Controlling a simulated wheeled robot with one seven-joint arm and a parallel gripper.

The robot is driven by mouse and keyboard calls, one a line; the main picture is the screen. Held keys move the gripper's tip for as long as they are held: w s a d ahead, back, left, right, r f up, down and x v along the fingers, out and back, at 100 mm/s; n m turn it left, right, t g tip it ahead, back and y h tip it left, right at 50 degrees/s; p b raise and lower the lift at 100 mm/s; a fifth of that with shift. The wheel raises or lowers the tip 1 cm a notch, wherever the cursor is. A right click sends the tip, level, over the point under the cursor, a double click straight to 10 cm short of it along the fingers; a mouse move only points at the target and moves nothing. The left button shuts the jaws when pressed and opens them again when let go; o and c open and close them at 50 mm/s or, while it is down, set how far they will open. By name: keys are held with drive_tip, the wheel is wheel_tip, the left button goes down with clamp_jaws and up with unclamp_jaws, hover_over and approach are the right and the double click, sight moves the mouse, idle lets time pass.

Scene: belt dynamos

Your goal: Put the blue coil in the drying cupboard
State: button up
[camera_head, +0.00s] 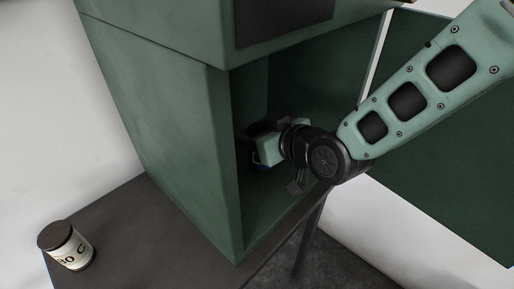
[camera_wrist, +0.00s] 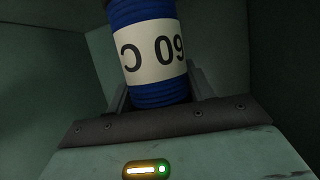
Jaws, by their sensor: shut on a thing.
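The blue coil (camera_wrist: 158,92) fills the upper middle of the wrist view, blue with a cream label reading "60 C" upside down. My gripper (camera_wrist: 155,100) is shut on it, one dark finger showing on each side of the coil. In the head view my gripper (camera_head: 262,150) is inside the green drying cupboard (camera_head: 165,130), through its open front. Only a small blue bit of the coil shows there, below the gripper; the rest is hidden. Whether the coil touches the cupboard floor I cannot tell.
The cupboard door (camera_head: 440,150) stands open at the right, behind my arm. A jar-like coil with a cream label ending in "30 C" (camera_head: 70,248) stands on the dark table (camera_head: 130,225) at the lower left, outside the cupboard. The cupboard's side walls are close around my gripper.

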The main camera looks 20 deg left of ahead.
drive_tip(key=shift+f+p, duration=0.35)
drive_tip(key=shift+f, duration=2)
drive_tip(key=shift+f, duration=0.2)
drive_tip(key=o, duration=1.3)
drive_tip(key=shift+c, duration=0.2)
drive_tip(key=shift+r, duration=0.25)
drive_tip(key=b+v, duration=0.2)
drive_tip(key=v, duration=1)
drive_tip(key=shift+d+f, duration=0.1)
